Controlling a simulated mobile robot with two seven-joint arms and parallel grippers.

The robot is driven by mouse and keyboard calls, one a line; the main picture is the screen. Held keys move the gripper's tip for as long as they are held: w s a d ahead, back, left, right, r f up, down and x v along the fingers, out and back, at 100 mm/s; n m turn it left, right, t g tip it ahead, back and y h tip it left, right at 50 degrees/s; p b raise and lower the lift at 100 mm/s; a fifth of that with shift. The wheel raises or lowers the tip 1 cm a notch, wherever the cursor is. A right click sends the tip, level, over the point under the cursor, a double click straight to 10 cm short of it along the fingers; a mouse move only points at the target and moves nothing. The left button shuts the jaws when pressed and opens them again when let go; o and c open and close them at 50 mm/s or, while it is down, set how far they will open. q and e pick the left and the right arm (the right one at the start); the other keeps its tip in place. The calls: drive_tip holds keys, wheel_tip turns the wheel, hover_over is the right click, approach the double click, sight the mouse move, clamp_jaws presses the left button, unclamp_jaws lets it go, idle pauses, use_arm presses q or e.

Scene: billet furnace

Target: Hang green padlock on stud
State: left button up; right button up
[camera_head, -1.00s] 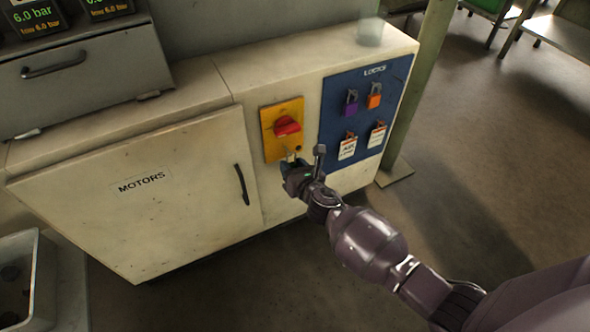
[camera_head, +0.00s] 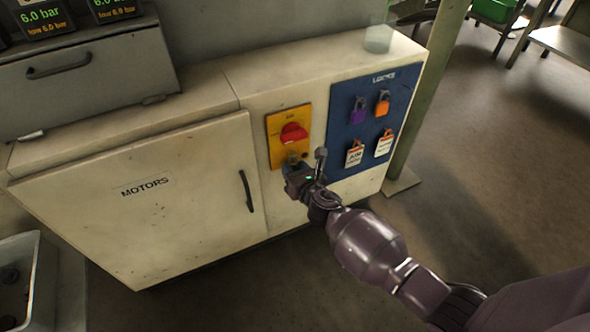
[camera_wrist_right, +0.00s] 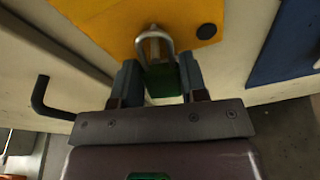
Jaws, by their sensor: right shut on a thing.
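The green padlock (camera_wrist_right: 164,80) sits between the fingers of my right gripper (camera_wrist_right: 160,78) in the right wrist view, which is shut on it. Its silver shackle points up toward the yellow plate (camera_wrist_right: 90,20) and overlaps a pale stud (camera_wrist_right: 154,42). The stud shows inside the shackle's outline; I cannot tell whether the shackle is around it or just in front. In the head view my right gripper (camera_head: 299,174) is at the lower edge of the yellow plate (camera_head: 275,140), below the red switch (camera_head: 293,133), and mostly hides the padlock. My left gripper is out of view.
A blue board (camera_head: 345,134) to the right holds a purple padlock (camera_head: 358,116), an orange padlock (camera_head: 382,106) and two white tags. The cabinet door handle (camera_head: 246,191) is left of the gripper. A clear cup (camera_head: 378,39) stands on the cabinet top.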

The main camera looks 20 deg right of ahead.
idle(0.3)
drive_tip(key=o, duration=1)
drive_tip(key=shift+s+r, duration=0.1)
drive_tip(key=shift+s, duration=0.1)
use_arm(q)
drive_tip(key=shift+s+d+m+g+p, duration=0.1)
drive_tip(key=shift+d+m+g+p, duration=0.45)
drive_tip(key=shift+p, duration=0.9)
use_arm(e)
drive_tip(key=shift+v, duration=5.2)
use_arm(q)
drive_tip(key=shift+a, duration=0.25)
